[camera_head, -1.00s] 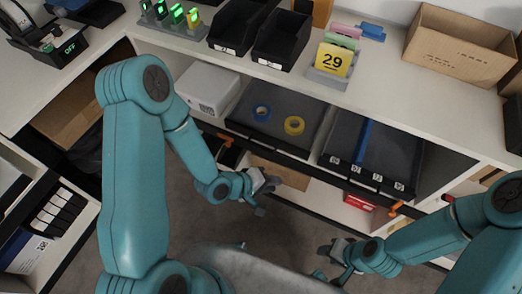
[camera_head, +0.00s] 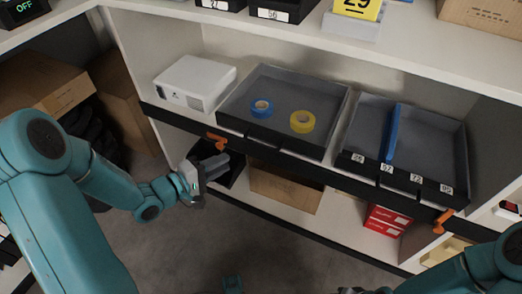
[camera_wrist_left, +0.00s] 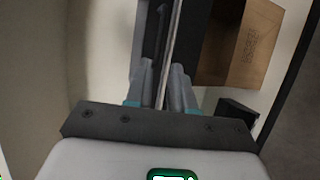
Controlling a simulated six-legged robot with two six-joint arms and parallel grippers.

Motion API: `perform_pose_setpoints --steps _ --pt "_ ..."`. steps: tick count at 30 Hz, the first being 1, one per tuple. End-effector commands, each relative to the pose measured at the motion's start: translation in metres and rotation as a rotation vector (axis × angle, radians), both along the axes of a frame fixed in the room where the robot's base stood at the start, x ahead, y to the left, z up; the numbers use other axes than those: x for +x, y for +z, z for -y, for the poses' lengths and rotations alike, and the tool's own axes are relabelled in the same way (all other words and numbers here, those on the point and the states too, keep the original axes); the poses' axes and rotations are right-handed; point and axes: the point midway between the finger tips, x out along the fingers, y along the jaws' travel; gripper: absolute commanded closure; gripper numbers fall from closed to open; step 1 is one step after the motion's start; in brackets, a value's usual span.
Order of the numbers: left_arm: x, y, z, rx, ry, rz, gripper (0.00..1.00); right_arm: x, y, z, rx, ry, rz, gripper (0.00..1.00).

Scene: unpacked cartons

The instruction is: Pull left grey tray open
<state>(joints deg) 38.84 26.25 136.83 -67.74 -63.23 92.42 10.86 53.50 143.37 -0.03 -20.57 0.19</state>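The left grey tray (camera_head: 285,85) sits on the shelf in the head view, with a blue tape roll (camera_head: 261,108) and a yellow tape roll (camera_head: 302,121) in it. A dark front rail (camera_head: 275,146) runs below it, with an orange handle (camera_head: 216,141) near its left end. My left gripper (camera_head: 222,164) is just below that handle, apart from the tray. In the left wrist view its fingers (camera_wrist_left: 164,72) are apart, with a shelf edge seen between them; I cannot tell whether they touch it. My right gripper is almost wholly cut off at the bottom edge of the head view.
A second grey tray (camera_head: 430,125) with a blue divider (camera_head: 391,133) stands to the right. A white box (camera_head: 195,82) is at the left. Below are a cardboard box (camera_head: 286,187) and red boxes (camera_head: 386,219). The floor in front is clear.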

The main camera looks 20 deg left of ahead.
Motion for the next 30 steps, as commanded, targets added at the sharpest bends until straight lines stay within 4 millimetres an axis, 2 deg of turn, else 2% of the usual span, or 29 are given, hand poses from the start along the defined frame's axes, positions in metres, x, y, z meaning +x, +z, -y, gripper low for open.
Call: perform_pose_setpoints --steps 12,18,24,30 --pt "0.085 -0.022 0.047 -0.001 -0.006 0.001 0.77 0.006 -0.034 0.006 -0.004 -0.026 0.011 0.57" --pt "0.115 -0.028 0.062 0.0 -0.004 0.0 0.77 0.014 -0.044 0.008 -0.009 -0.03 0.035 0.57" --pt "0.127 -0.029 0.068 -0.001 -0.002 -0.003 0.77 0.018 -0.047 0.009 -0.011 -0.032 0.05 0.57" --pt "0.128 -0.028 0.068 -0.001 -0.001 -0.003 0.77 0.018 -0.047 0.009 -0.012 -0.032 0.051 0.57"
